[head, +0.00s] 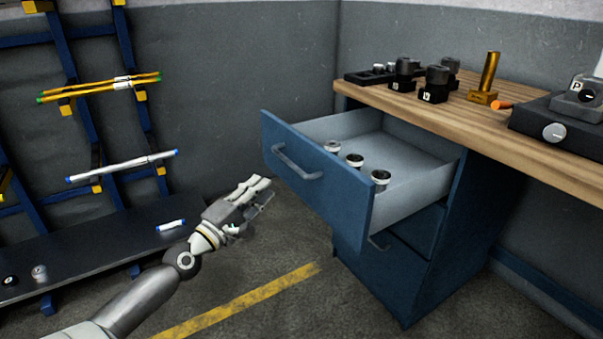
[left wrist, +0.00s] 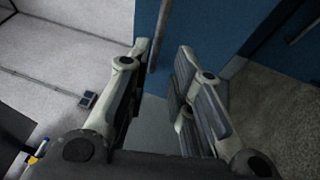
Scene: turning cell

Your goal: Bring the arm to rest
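My left arm comes in from the lower left of the head view. Its gripper (head: 262,188) is in the air just left of and below the handle of the open drawer (head: 318,184). In the left wrist view the two fingers (left wrist: 163,62) stand apart with nothing between them. The drawer's blue front (left wrist: 190,25) and its dark handle (left wrist: 160,38) lie beyond the fingertips. The fingers look apart from the handle, but the exact gap is hard to judge. My right gripper is not in view.
The drawer, holding several small round metal parts, juts from a blue cabinet (head: 385,278) under a wooden worktop (head: 440,115) bearing black holders and a brass-coloured piece (head: 487,75). A blue rack (head: 88,110) with bars stands left. Floor with a yellow stripe (head: 240,302) is clear.

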